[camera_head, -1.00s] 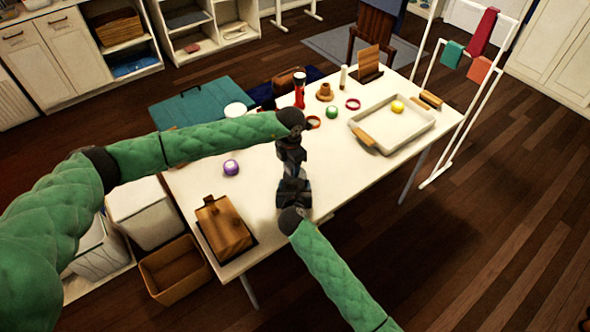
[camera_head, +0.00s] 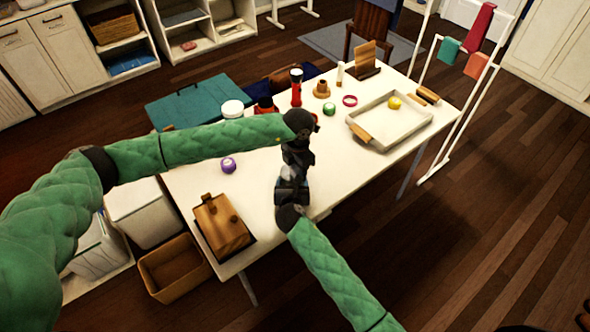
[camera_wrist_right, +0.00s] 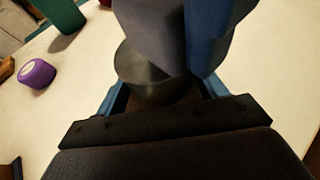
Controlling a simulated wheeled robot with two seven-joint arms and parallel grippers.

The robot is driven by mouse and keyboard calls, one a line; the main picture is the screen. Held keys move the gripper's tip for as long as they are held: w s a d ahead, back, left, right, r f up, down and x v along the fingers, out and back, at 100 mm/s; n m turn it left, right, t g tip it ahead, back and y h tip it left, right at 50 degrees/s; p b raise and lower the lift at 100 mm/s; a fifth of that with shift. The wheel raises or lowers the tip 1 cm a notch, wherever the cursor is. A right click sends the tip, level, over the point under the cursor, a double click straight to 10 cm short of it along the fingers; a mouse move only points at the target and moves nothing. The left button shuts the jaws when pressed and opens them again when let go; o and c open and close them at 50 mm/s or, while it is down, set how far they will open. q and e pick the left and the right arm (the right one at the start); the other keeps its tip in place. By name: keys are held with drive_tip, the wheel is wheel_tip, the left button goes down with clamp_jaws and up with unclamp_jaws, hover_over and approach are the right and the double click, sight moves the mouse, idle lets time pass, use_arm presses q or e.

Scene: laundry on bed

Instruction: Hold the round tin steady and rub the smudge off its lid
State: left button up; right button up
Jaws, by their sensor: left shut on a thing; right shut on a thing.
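The round tin (camera_wrist_right: 148,78) shows as a dark grey cylinder in the right wrist view, between the blue fingers of my right gripper (camera_wrist_right: 160,98). My right gripper is shut on it, just above the white table. A blue-grey piece (camera_wrist_right: 160,30), which looks like cloth or a pad, comes down over the tin and hides most of its lid. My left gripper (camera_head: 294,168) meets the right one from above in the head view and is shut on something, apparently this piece. I cannot see the smudge.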

use_arm(q)
drive_tip(key=shift+r, duration=3)
use_arm(e)
drive_tip(key=o, duration=1.1)
drive_tip(key=shift+s, duration=0.1)
drive_tip(key=v, duration=1.1)
drive_tip(key=shift+s+r, duration=0.25)
drive_tip(key=shift+s, duration=0.1)
